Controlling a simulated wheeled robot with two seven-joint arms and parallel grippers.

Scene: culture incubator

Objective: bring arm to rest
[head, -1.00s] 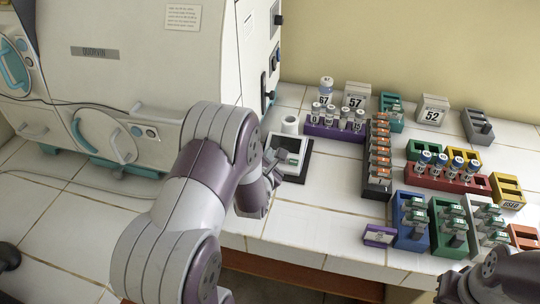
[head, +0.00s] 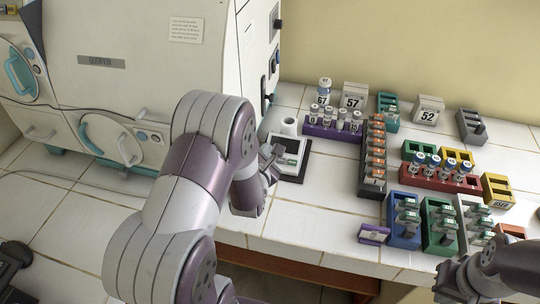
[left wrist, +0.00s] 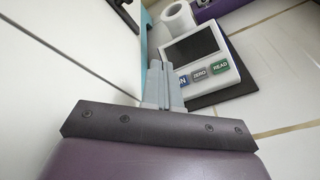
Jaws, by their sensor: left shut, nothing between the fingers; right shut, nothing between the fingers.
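My left arm reaches in from the left in the head view, and its gripper (head: 272,160) is beside the small white instrument (head: 292,147) with a dark screen. In the left wrist view the left gripper's fingers (left wrist: 162,85) are together and empty, in front of the instrument (left wrist: 197,50) with its ZERO and READ buttons. My right gripper (head: 447,284) is at the bottom right corner of the head view, partly cut off, near the front edge of the counter. It appears closed and holds nothing visible.
The white incubator (head: 150,60) fills the left. A purple rack (head: 335,133) with vials, a dark rack (head: 366,190), a red rack (head: 430,180), blue (head: 403,238) and green racks (head: 437,240) crowd the right of the tiled counter. Bare tiles lie front centre (head: 310,215).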

